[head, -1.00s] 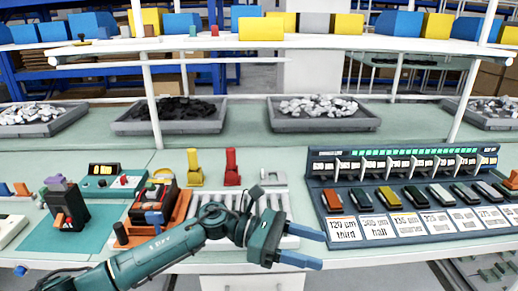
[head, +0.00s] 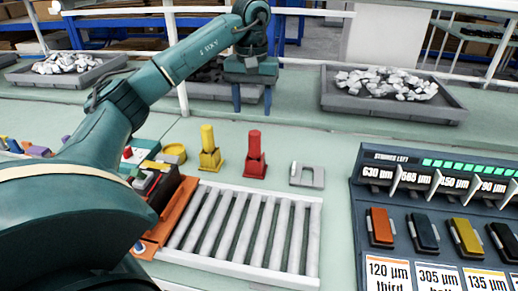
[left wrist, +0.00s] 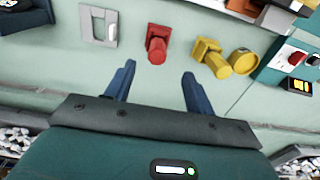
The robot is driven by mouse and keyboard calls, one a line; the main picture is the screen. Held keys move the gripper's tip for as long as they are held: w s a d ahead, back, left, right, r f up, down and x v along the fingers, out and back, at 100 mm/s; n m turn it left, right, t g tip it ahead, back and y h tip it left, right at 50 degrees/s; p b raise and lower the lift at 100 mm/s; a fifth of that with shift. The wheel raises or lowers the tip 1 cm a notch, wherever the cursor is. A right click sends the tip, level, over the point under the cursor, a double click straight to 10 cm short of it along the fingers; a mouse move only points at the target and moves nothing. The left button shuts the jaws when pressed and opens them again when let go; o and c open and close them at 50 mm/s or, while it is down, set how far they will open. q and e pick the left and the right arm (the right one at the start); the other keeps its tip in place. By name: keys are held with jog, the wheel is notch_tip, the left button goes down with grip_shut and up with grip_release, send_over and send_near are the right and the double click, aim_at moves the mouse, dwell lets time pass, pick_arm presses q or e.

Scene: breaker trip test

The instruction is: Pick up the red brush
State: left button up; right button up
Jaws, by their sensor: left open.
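The red brush (head: 256,155) stands upright on the pale green bench, a round red handle above a wider square red base. It also shows in the left wrist view (left wrist: 157,45), just beyond the fingertips and roughly centred between them. My left gripper (head: 252,112) is open and empty, with its blue fingers pointing down. In the head view it appears above and behind the red brush. The left wrist view shows the two fingers (left wrist: 158,70) apart with only bench between them. My right gripper is in neither view.
A similar yellow brush (head: 209,148) stands just left of the red one, beside a yellow ring (head: 173,153). A grey slotted block (head: 307,175) lies to the right. A roller rack (head: 245,230) is in front, a labelled panel (head: 440,200) at right. Trays of pieces stand behind.

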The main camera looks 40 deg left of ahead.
aim_at(255, 132)
pick_arm(q)
notch_tip(255, 132, down, 4)
jog(key=shift+f, duration=0.1)
jog(key=f, duration=0.5)
jog(key=shift+w+a+f, duration=0.1)
jog(key=shift+w, duration=0.3)
jog(key=c, duration=1.1)
